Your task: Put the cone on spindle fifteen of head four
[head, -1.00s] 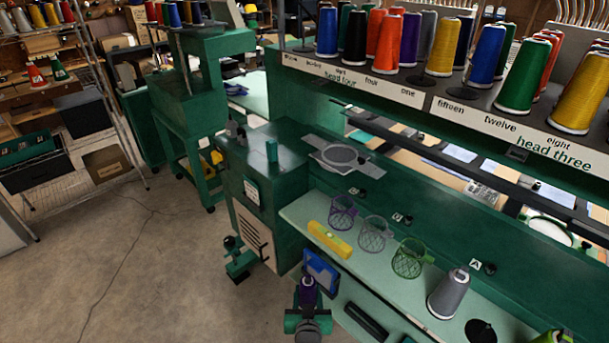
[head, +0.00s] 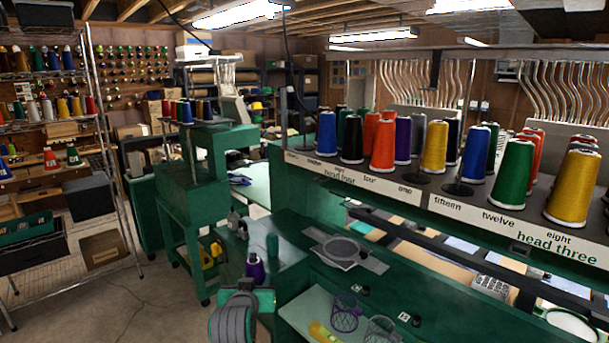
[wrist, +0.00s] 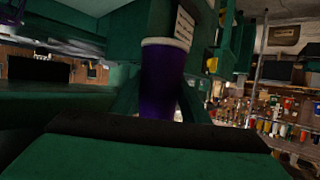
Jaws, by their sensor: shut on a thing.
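My gripper (head: 250,288) is shut on a purple cone (head: 256,267), low in the middle of the head view, in front of the green machine. In the wrist view the purple cone (wrist: 165,85) stands between the green fingers, its pale end showing. The head four rack (head: 350,184) is up and right of my gripper, with blue, black, orange, purple and yellow cones among those on it. Its label "fifteen" is at the far left end, small and hard to read. A thin bare rod (head: 286,112) rises near that end; its base is hard to make out.
The head three rack (head: 500,221) continues to the right with several cones. A round hoop (head: 341,249) lies on the machine below head four. Wire baskets (head: 344,312) stand on the pale shelf. A wire shelving unit (head: 100,130) is at left; the concrete floor between is clear.

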